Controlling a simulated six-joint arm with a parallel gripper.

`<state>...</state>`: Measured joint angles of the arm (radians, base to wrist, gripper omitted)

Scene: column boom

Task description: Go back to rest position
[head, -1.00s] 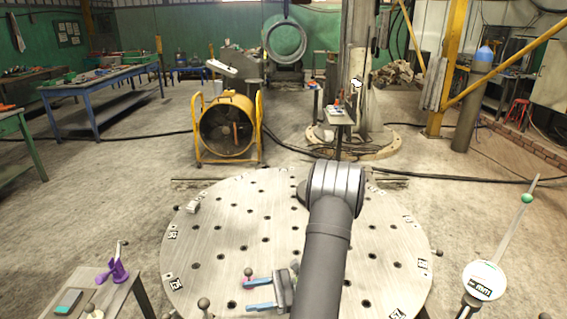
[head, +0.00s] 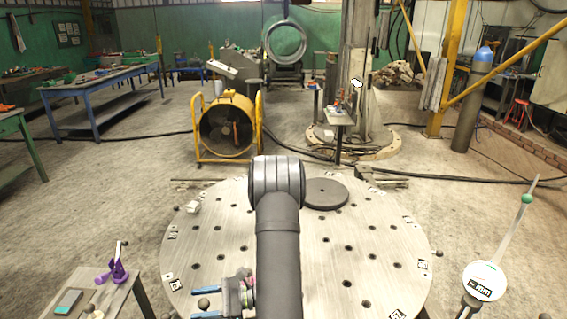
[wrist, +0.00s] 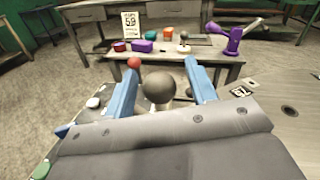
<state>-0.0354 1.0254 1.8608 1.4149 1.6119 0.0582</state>
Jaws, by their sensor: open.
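My gripper (head: 212,297) is low over the left front part of the round steel table (head: 330,235), with its blue fingers pointing left. In the wrist view, the two blue fingers of my gripper (wrist: 160,75) stand wide apart. A dark grey ball (wrist: 158,88) shows between them; I see no finger touching it. The same ball (head: 203,304) shows near the table's left front edge in the head view. My arm reaches across the table, and its elbow is over the table's far part.
A dark disc (head: 326,193) lies at the table's far side. A white round sign on a pole (head: 484,280) stands at the right. A yellow fan (head: 227,125) is behind.

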